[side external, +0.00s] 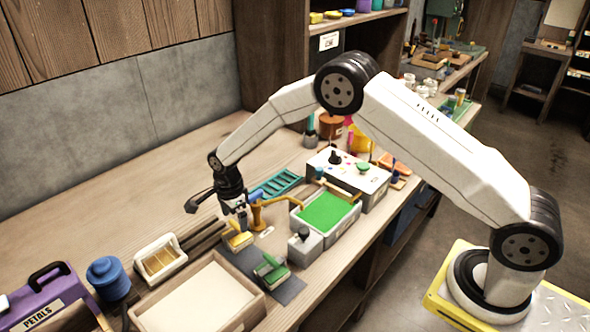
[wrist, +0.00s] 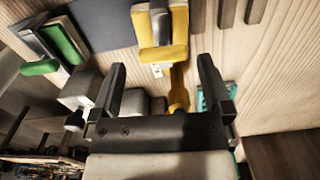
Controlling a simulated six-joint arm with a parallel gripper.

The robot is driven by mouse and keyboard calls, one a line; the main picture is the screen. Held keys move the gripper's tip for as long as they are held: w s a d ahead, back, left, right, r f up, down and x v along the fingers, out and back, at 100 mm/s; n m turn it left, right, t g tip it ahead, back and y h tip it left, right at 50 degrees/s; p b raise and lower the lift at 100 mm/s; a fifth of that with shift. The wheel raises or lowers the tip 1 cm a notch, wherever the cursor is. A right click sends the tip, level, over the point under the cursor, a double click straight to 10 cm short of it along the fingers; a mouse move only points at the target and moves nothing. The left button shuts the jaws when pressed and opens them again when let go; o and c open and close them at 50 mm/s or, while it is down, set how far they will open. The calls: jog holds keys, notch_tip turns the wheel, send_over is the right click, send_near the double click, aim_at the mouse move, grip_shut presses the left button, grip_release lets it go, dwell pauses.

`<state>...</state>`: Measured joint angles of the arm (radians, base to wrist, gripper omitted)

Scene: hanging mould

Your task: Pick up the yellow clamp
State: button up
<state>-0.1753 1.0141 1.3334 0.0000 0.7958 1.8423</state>
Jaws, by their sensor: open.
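The yellow clamp (side external: 238,242) lies on the bench at the edge of a dark mat, just below my gripper (side external: 240,220). In the wrist view the yellow clamp (wrist: 178,30), with a dark part along it, is at the top centre, beyond my gripper's fingertips (wrist: 162,67). The two fingers are spread apart with nothing between them that they touch. The clamp appears apart from the fingers; the exact height gap is hard to tell.
A yellow post (side external: 257,216) stands close beside the gripper. A green clamp (side external: 270,270) lies on the dark mat (side external: 290,291). A green-topped tray (side external: 326,213), a wooden tray (side external: 252,312) and a white holder (side external: 160,262) are nearby.

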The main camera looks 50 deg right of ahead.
aim_at(235, 223)
jog(key=shift+f, duration=0.35)
jog(key=shift+f, duration=0.1)
jog(key=shift+w+d+f, duration=0.1)
jog(key=shift+w+f, duration=0.05)
jog(key=shift+f, duration=2.3)
jog(key=c, duration=1.2)
jog(key=shift+o, duration=0.2)
jog(key=shift+r, duration=0.2)
